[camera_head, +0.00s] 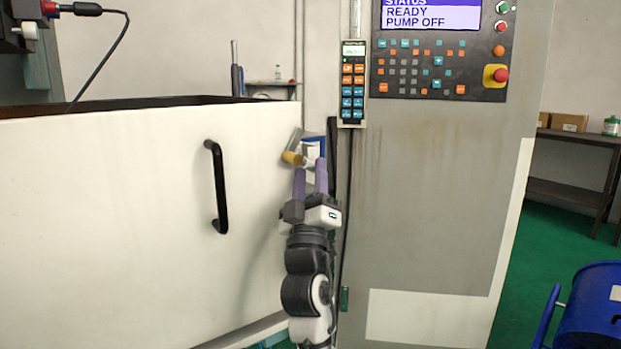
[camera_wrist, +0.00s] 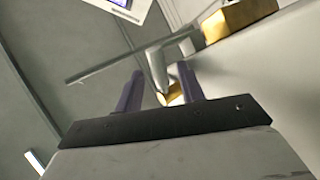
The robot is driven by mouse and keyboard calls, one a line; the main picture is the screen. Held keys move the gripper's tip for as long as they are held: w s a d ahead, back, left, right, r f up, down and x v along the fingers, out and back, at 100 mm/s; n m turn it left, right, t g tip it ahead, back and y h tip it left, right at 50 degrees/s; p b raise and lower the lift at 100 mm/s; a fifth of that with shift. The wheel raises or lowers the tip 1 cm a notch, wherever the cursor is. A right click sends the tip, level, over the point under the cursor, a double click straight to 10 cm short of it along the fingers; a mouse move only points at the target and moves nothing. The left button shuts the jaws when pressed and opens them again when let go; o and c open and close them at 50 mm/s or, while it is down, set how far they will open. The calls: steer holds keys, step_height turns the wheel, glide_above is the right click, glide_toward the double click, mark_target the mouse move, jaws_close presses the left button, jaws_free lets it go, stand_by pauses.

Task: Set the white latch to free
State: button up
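My gripper (camera_head: 310,164) is raised at the gap between the white door panel and the grey control cabinet. Its two purple fingers are apart. In the wrist view, a pale grey-white lever (camera_wrist: 157,66) with a brass-coloured end (camera_wrist: 173,95) lies just beyond and partly between the fingers (camera_wrist: 160,84); contact cannot be told. In the head view, a brass-coloured knob (camera_head: 292,158) shows just left of the fingertips, and a small white part (camera_head: 313,150) lies behind them. I cannot tell for sure which piece is the white latch, and no position marking is readable.
The white door panel (camera_head: 110,210) with a black handle (camera_head: 216,190) stands left. The grey cabinet (camera_head: 440,200) stands right, with a hanging button pendant (camera_head: 353,85) above my gripper. In the wrist view a brass block (camera_wrist: 237,19) lies near the lever. A blue drum (camera_head: 598,305) stands lower right.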

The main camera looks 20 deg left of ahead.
steer(key=b+v, duration=0.2)
steer(key=v, duration=1.2)
steer(key=shift+b, duration=0.4)
steer(key=shift+c, duration=0.3)
